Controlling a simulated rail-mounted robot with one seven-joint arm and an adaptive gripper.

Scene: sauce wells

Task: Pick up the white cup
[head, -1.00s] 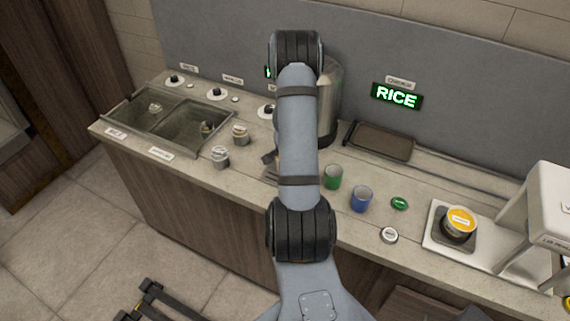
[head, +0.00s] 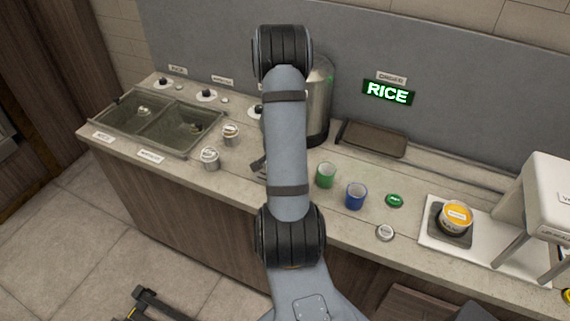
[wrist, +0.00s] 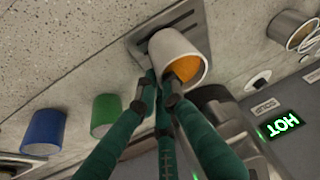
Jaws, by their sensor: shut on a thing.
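The white cup (wrist: 172,50) shows in the wrist view with orange content inside, its mouth facing toward the lower right of the picture. My gripper (wrist: 161,90) has teal fingers, with their dark tips against the cup's lower side; it is shut on the cup. The cup appears over or on a dark slotted tray (wrist: 140,35); I cannot tell whether it is lifted. In the head view my arm hides the cup and the gripper.
A green cup (head: 325,175) and a blue cup (head: 356,196) stand to the right of my arm on the counter. Two metal cups (head: 210,158) stand left, near the sunken wells (head: 190,147). A tall steel container (head: 318,110) is behind my arm. A scale-like stand (head: 450,225) holds a yellow-topped cup.

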